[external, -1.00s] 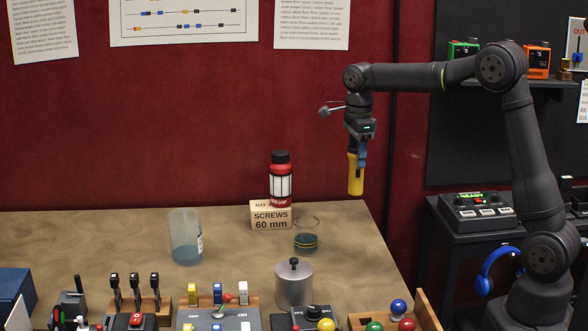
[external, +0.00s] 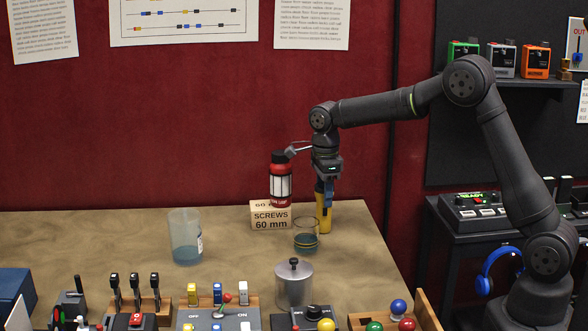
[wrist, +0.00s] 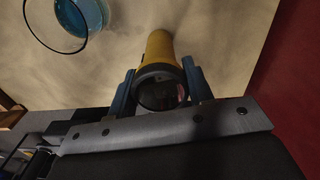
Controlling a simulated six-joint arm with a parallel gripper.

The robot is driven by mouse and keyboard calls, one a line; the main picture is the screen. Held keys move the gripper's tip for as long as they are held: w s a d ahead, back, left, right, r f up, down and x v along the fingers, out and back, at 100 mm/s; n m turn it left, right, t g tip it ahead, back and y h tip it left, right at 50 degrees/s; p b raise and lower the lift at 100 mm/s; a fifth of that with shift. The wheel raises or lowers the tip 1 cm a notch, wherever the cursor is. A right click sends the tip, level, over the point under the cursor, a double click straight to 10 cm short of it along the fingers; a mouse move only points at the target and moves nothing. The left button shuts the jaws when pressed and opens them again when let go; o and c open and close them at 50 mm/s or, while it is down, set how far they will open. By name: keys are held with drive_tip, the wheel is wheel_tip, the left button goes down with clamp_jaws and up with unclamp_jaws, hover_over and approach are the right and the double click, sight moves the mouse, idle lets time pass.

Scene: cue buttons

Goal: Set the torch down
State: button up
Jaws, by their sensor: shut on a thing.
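The torch (external: 323,212) is yellow with a dark head and hangs upright in my gripper (external: 327,190), its lower end at or just above the table at the back right. In the wrist view the torch (wrist: 160,50) lies between the two blue fingers of my gripper (wrist: 160,92), which are shut on it. I cannot tell whether its lower end touches the table.
A red and white bottle (external: 281,185) stands on the screws box (external: 268,216), just left of the torch. The glass also shows in the wrist view (wrist: 75,14). A metal canister (external: 294,285) and button boxes stand in front. The table (external: 352,225) is bare right of the torch.

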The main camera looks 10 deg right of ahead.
drive_tip(key=shift+f, duration=0.1)
drive_tip(key=o, duration=1.1)
drive_tip(key=shift+o, duration=0.2)
wheel_tip(320, 180, up, 12)
drive_tip(key=shift+f, duration=3.95)
